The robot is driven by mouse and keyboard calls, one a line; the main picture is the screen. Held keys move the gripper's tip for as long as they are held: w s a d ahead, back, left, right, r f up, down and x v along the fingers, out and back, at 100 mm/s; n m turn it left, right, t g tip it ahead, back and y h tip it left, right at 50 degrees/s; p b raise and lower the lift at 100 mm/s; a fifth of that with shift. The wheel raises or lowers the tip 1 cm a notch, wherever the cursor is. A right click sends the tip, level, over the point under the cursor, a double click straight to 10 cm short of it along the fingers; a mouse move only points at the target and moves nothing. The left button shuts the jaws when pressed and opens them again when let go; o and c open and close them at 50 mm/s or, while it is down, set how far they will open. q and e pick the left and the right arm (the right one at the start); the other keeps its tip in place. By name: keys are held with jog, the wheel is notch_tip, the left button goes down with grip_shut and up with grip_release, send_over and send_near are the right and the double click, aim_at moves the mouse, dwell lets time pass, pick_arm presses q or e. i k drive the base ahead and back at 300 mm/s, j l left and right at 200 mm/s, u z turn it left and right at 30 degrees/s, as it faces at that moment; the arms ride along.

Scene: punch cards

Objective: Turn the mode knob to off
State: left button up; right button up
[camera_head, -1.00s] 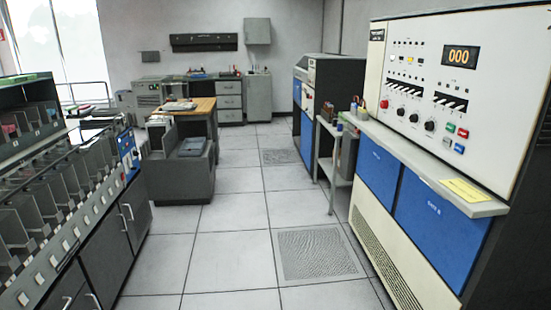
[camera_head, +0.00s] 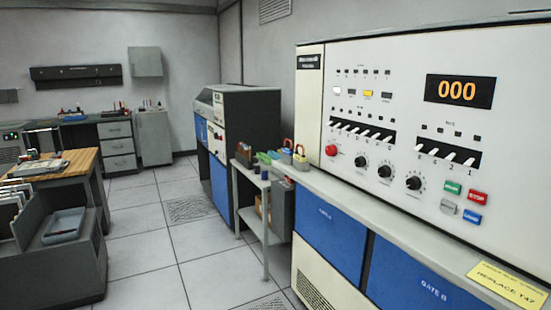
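The control console's cream panel (camera_head: 400,75) stands at the right. Low on it is a row of three black knobs with pale dial marks: a left knob (camera_head: 361,161), a middle knob (camera_head: 384,171) and a right knob (camera_head: 413,183). Their labels are too small to read, so I cannot tell which is the mode knob or where it points. A red round button (camera_head: 331,150) sits left of them. Neither of my grippers is in view, and nothing touches the knobs.
A grey ledge (camera_head: 385,218) juts out below the panel, with a yellow note (camera_head: 507,285) on it. A small shelf cart (camera_head: 262,180) stands left of the console. A wooden-topped desk (camera_head: 50,166) is at the left. The tiled floor (camera_head: 140,240) between is clear.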

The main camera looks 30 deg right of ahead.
aim_at(331, 150)
jog(key=i+z, duration=0.15)
jog(key=i, duration=0.3)
jog(key=i+j+z, duration=0.15)
jog(key=i, duration=0.3)
jog(key=i+j+z, duration=0.15)
jog(key=i, duration=0.3)
jog(key=i+j+z, duration=0.2)
jog(key=i, duration=0.2)
